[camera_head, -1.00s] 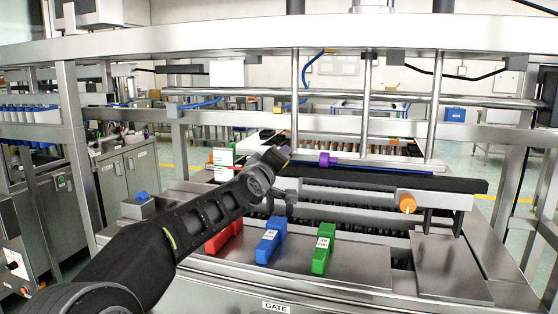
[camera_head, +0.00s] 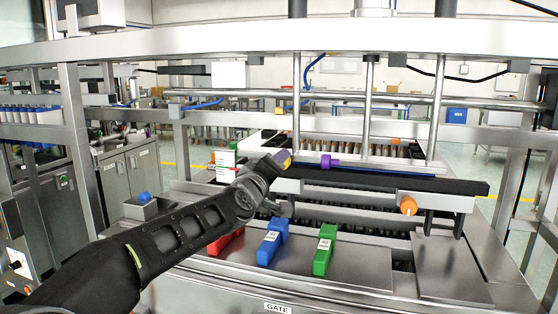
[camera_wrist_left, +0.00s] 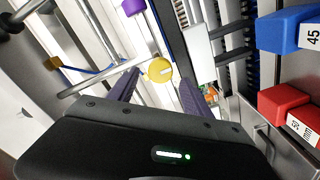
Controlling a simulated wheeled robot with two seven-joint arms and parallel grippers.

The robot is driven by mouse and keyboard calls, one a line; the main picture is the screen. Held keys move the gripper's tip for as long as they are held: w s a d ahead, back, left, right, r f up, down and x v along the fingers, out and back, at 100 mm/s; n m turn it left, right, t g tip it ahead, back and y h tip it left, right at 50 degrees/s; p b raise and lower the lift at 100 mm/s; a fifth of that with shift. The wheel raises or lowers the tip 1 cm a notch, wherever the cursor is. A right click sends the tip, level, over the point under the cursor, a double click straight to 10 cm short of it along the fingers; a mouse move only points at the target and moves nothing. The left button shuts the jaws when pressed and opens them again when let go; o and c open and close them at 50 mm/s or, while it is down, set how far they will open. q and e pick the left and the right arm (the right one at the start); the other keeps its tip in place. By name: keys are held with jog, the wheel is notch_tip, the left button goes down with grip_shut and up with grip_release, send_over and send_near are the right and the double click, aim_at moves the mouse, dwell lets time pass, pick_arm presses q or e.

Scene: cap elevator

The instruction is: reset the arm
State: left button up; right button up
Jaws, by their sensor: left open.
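My left arm (camera_head: 185,225) reaches in from the lower left over the blocks, and its wrist (camera_head: 258,180) is in front of the machine's rail. In the left wrist view my left gripper (camera_wrist_left: 160,88) has its two dark fingers apart, with nothing held between them. A round yellow knob (camera_wrist_left: 160,70) shows in the gap between the fingers, beyond them; I cannot tell how far off it is. In the head view the fingers are mostly hidden behind the wrist. My right gripper is not in view.
A red block (camera_head: 226,242), a blue block (camera_head: 272,243) and a green block (camera_head: 325,250) stand on the metal deck (camera_head: 365,265). A purple knob (camera_head: 327,162) and an orange knob (camera_head: 407,205) sit on the machine. Upright metal posts (camera_head: 366,110) stand behind.

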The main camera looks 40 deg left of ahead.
pick_arm(q)
jog(key=v, duration=0.2)
jog(key=shift+s+d, duration=0.2)
jog(key=shift+s, duration=0.1)
jog(key=shift+r, duration=0.1)
